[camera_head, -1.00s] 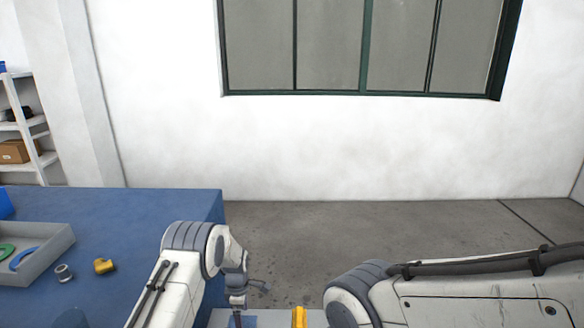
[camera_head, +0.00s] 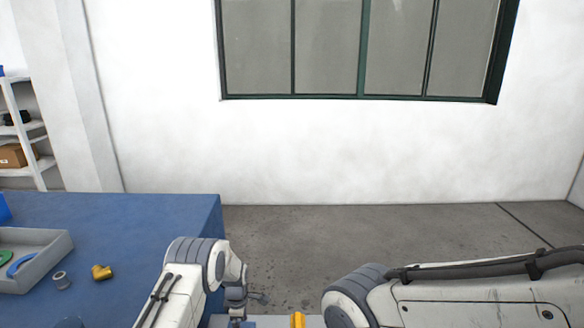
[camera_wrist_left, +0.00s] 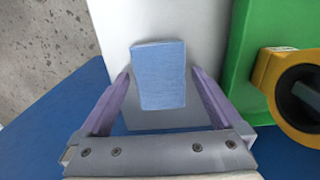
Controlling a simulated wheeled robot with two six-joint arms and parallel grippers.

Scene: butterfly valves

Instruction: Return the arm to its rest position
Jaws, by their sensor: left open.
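My left arm (camera_head: 178,295) comes in from the lower left of the head view, beside the right edge of the blue table (camera_head: 130,215). Its wrist is low in that picture, and the fingertips cannot be made out there. In the left wrist view, my left gripper (camera_wrist_left: 160,80) is open, with its two purple fingers apart. A light blue rectangular patch (camera_wrist_left: 159,88) on a pale surface shows between the fingers; nothing is visibly held. My right arm (camera_head: 450,295) crosses the lower right of the head view, and its gripper is out of view.
In the left wrist view, a green block (camera_wrist_left: 255,30) and yellow round part (camera_wrist_left: 290,85) are close at right. Open floor (camera_head: 400,230) lies beyond.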

